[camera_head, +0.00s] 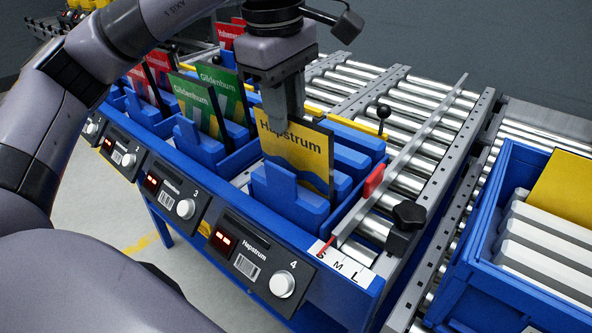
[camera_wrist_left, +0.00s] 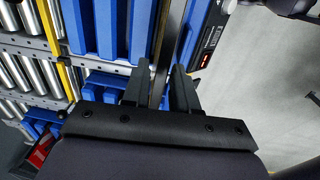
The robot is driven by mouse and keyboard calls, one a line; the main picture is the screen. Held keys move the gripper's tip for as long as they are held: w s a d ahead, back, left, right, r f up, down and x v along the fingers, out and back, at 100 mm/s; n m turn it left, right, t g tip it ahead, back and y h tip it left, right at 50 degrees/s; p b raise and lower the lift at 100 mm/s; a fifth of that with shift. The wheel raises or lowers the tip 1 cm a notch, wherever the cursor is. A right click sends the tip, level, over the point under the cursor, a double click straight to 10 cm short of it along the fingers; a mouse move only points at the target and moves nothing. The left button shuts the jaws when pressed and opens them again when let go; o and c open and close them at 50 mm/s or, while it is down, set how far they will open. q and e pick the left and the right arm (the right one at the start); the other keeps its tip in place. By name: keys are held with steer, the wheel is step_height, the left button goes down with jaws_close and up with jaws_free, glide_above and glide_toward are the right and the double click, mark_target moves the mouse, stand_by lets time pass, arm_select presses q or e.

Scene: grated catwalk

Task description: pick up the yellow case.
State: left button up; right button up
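The yellow case (camera_head: 297,152), labelled Hapstrum, stands upright in a blue holder (camera_head: 285,200) above the panel marked 4. My left gripper (camera_head: 283,112) points down at the case's top edge, with one finger in front of its face. In the left wrist view my left gripper (camera_wrist_left: 163,88) has its fingers apart, with the thin edge of the case (camera_wrist_left: 170,50) between them. A gap shows beside the edge, so the gripper is open around it. The lower part of the case is hidden by the holder. My right gripper is not in view.
Green Gildenhum cases (camera_head: 222,82) and red cases (camera_head: 158,68) stand in neighbouring holders to the left. A metal rail (camera_head: 405,155) with a black knob and a roller conveyor (camera_head: 420,120) lie right. A blue crate (camera_head: 462,262) holds white pieces and a yellow flat item.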

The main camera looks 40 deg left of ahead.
mark_target(293, 168)
arm_select(q)
steer(key=f, duration=0.5)
steer(key=shift+w+d+f+b, duration=0.25)
steer(key=shift+d+f+b, duration=0.05)
steer(key=shift+d, duration=0.05)
jaws_close()
